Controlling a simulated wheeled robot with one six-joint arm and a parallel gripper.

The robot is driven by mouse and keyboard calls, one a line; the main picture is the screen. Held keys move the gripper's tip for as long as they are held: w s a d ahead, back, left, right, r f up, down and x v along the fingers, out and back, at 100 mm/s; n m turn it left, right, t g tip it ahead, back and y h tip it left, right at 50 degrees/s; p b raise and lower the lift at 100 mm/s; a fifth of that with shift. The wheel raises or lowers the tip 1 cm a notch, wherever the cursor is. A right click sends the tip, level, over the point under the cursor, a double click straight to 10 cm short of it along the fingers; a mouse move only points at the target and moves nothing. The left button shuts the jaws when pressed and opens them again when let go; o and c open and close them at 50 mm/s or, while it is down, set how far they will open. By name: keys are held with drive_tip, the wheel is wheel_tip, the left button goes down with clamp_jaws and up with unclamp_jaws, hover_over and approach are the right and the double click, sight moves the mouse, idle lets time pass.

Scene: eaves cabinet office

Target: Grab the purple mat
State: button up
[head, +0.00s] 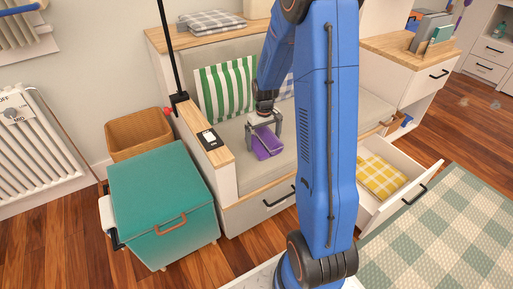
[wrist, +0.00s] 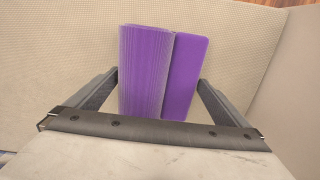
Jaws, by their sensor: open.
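The purple mat (head: 266,143) lies folded or rolled on the beige seat cushion of the bench, left of my blue arm. In the wrist view the mat (wrist: 164,72) shows as a ribbed part with a flat smooth flap at its right. My gripper (head: 263,124) is over the mat, pointing down. In the wrist view its two fingers stand apart, one on each side of the mat, with the gripper (wrist: 160,88) open. The lower part of the mat is hidden behind the gripper's body.
A striped green cushion (head: 226,92) leans on the backrest behind. A wooden armrest (head: 207,135) with a small dark device rises left of the seat. A teal box (head: 163,195) stands in front left. An open drawer (head: 401,199) with a yellow checked cloth juts out at right.

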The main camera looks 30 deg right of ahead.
drive_tip(key=shift+f, duration=0.2)
drive_tip(key=c, duration=1.2)
drive_tip(key=shift+r, duration=0.15)
